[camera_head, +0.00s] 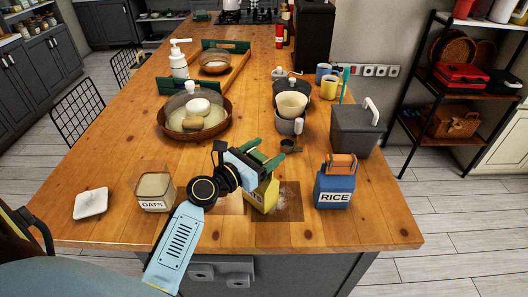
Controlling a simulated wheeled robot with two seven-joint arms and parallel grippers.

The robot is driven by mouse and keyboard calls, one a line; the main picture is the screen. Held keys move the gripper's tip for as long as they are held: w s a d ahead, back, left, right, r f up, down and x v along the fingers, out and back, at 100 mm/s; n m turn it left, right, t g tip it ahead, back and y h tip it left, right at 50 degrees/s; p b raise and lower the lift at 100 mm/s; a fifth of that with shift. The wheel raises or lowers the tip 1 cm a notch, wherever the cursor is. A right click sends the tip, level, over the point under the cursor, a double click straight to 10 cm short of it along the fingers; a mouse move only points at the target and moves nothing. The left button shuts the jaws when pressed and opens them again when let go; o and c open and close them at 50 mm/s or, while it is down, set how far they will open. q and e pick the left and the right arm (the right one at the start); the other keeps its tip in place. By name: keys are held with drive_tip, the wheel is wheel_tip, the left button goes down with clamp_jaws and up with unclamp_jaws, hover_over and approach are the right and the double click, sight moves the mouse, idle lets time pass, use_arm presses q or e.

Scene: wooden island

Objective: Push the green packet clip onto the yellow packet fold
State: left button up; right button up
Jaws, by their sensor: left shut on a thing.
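The yellow packet (262,195) stands near the front edge of the wooden island, partly behind my left arm. My left gripper (250,164) reaches in from the left over the top of this packet. It is shut on the green packet clip (273,163), whose green parts show at and beyond the jaws. The clip is at the packet's top. The gripper hides much of the fold, so I cannot tell whether the clip is around the fold or just above it. My right gripper is not in view.
A blue RICE packet (334,190) with a brown clip stands to the right. An OATS container (154,190) and a white lid (91,202) are to the left. Behind are a small dark cup (288,146), stacked bowls (291,106), a grey canister (356,130) and a round tray (163,123).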

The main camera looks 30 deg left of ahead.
use_arm(q)
drive_tip(key=shift+f, duration=0.15)
drive_tip(key=o, duration=1)
drive_tip(key=shift+b+v, duration=1.05)
drive_tip(key=shift+v, duration=5.65)
